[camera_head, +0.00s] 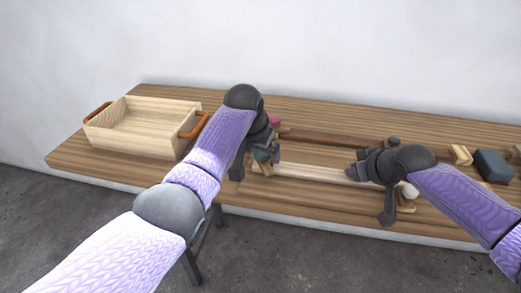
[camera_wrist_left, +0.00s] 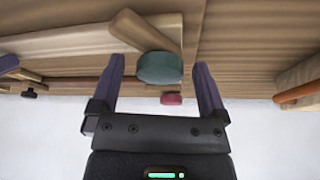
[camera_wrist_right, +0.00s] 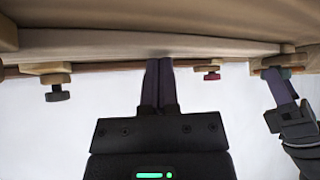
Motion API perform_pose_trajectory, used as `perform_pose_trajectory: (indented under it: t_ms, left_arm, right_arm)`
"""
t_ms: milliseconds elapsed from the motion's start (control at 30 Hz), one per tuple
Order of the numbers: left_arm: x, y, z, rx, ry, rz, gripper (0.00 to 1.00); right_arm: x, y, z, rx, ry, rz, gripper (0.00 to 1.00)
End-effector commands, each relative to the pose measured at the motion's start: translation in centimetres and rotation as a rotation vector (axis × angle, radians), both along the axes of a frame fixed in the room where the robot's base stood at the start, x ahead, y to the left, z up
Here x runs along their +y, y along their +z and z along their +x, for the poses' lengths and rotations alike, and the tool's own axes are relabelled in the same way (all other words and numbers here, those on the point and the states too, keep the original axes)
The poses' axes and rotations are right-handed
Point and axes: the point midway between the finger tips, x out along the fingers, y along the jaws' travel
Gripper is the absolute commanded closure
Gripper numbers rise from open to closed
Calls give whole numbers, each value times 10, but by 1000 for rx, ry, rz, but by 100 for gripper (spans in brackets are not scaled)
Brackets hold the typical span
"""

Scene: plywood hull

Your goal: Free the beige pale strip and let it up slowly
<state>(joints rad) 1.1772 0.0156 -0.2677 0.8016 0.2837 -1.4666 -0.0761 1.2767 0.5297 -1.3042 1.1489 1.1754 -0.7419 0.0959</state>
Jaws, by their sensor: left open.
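The beige pale strip (camera_head: 315,173) lies along the front of the bench, and it also shows in the left wrist view (camera_wrist_left: 65,42) and right wrist view (camera_wrist_right: 90,42). A wooden clamp (camera_wrist_left: 145,30) with a teal knob (camera_wrist_left: 160,67) sits at its left end. My left gripper (camera_wrist_left: 160,75) is open, its fingers on either side of the teal knob, not closed on it. My right gripper (camera_wrist_right: 158,62) is shut, its fingertips at the strip; I cannot tell whether they touch it. A clamp with a white knob (camera_head: 410,191) is near the strip's right end, partly hidden by my right arm.
A darker strip (camera_head: 330,138) lies behind, with a red knob (camera_head: 274,121) and a dark knob (camera_head: 393,141) near its ends. A wooden tray (camera_head: 105,133) with orange handles stands at left. A blue-grey block (camera_head: 493,165) and small wooden blocks (camera_head: 461,155) are at right.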

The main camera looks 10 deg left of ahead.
Motion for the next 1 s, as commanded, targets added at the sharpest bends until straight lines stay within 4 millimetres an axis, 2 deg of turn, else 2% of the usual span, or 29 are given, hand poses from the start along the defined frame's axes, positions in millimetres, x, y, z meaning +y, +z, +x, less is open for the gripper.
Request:
perform_pose_trajectory:
  t_ms: [67, 233, 433, 600, 833, 1000]
  left_arm:
    - [-1, -1, 0, 0, 24, 0, 5]
    - [-2, 0, 0, 1, 243, 0, 5]
    - [-1, 0, 0, 1, 259, 0, 5]
    - [-4, 0, 0, 1, 484, 0, 5]
    - [-4, 0, 0, 2, 525, -1, 5]
    - [-5, 0, 0, 1, 741, 1, 5]
  right_arm:
    - [0, -4, -2, 9, 0, -4, 100]
    - [0, -4, -2, 9, 0, -4, 100]
    - [0, -4, -2, 9, 0, -4, 100]
    - [0, -4, -2, 9, 0, -4, 100]
    - [0, -4, -2, 9, 0, -4, 100]
    - [0, -4, -2, 9, 0, -4, 100]
